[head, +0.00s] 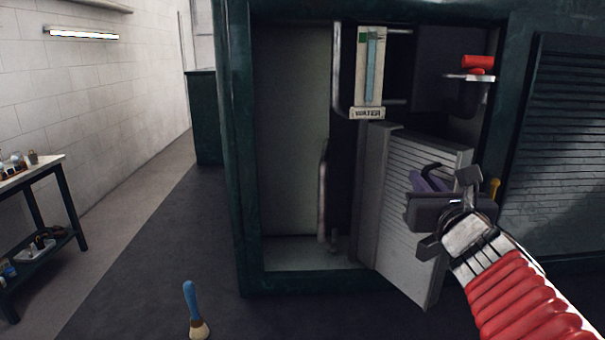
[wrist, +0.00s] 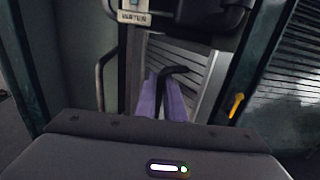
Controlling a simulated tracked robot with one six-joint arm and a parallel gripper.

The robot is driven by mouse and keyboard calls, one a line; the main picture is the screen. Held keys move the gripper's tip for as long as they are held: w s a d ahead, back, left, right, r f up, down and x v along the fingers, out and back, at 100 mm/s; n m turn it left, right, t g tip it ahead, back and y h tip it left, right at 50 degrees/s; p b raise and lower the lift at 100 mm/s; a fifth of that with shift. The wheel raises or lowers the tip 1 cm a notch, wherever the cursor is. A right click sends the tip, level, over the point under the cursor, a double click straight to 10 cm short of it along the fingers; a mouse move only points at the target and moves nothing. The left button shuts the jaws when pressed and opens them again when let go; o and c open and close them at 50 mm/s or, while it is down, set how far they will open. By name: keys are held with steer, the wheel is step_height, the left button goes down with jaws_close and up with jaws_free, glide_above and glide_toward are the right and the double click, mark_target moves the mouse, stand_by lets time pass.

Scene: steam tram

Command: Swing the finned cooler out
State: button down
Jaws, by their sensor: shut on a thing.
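The finned cooler (head: 405,205) is a pale grey ribbed panel in the dark green cabinet opening. It stands at an angle, with its right side toward me and its lower right corner out past the cabinet's bottom edge. A dark handle (head: 437,170) is on its face. My gripper (head: 432,180), with purple fingers, is shut on this handle. In the wrist view the purple fingers (wrist: 165,100) close around the dark handle (wrist: 172,73), with the cooler's fins (wrist: 192,72) behind. My gripper hides part of the cooler's right side.
A water gauge (head: 370,65) labelled WATER is above the cooler. A red-topped part (head: 477,65) sits upper right. A yellow handle (head: 494,188) is right of my gripper. A louvred panel (head: 560,140) is at right. A blue-handled brush (head: 193,310) stands on the floor. A side table (head: 38,180) is left.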

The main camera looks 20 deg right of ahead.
steer(key=shift+r, duration=0.2)
steer(key=c, duration=1.8)
jaws_free()
steer(key=shift+w+f, duration=0.15)
steer(key=shift+c, duration=0.2)
